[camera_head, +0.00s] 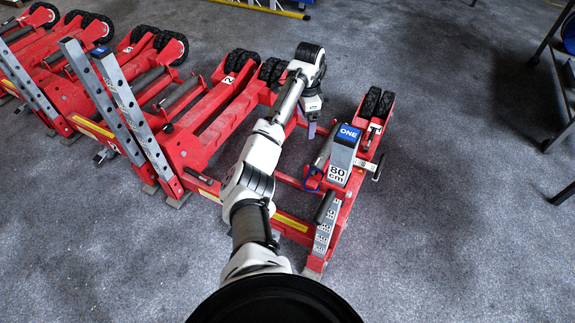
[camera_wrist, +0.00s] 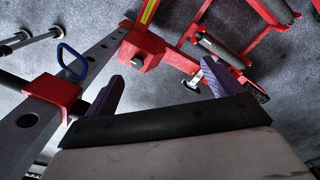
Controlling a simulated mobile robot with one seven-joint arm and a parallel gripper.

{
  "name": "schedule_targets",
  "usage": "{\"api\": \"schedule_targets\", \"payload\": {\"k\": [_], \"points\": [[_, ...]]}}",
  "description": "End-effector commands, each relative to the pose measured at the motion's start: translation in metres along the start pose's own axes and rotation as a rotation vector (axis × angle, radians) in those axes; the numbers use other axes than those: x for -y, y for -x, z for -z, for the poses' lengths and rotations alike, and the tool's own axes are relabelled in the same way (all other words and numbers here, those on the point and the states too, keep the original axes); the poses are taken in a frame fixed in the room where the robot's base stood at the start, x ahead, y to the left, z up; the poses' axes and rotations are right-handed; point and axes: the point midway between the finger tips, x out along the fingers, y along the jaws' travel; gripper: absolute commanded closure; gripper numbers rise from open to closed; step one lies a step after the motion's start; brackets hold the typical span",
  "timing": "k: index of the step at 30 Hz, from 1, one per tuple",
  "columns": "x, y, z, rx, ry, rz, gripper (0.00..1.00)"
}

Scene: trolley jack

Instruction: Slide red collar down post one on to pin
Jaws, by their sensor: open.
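Post one (camera_head: 323,229) is a grey post with a blue ONE label and an 80 cm mark at its top. In the wrist view the post (camera_wrist: 28,120) runs diagonally at the left and has holes. The red collar (camera_wrist: 50,97) is around it, with a blue loop handle (camera_wrist: 72,62) and a dark grip. In the head view the collar (camera_head: 314,182) is partly hidden behind the post top. My gripper (camera_head: 311,130) is open and empty, left of the post top. In the wrist view my gripper (camera_wrist: 163,88) has its left finger near the collar, apparently apart. I cannot make out the pin for certain.
A red block (camera_wrist: 142,50) is farther along the post in the wrist view. Jack two (camera_head: 215,120) and other red jacks with grey posts stand to the left. A dark-framed stand (camera_head: 558,85) is at the right edge. The floor right of post one is clear.

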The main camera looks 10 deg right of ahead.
Motion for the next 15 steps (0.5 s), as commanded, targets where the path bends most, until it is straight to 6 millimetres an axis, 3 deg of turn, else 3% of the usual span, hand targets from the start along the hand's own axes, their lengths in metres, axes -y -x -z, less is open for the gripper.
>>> {"api": "schedule_targets", "payload": {"k": [15], "points": [[-0.009, -0.1, -0.036, 0.0, 0.399, -0.005, 0.09]]}}
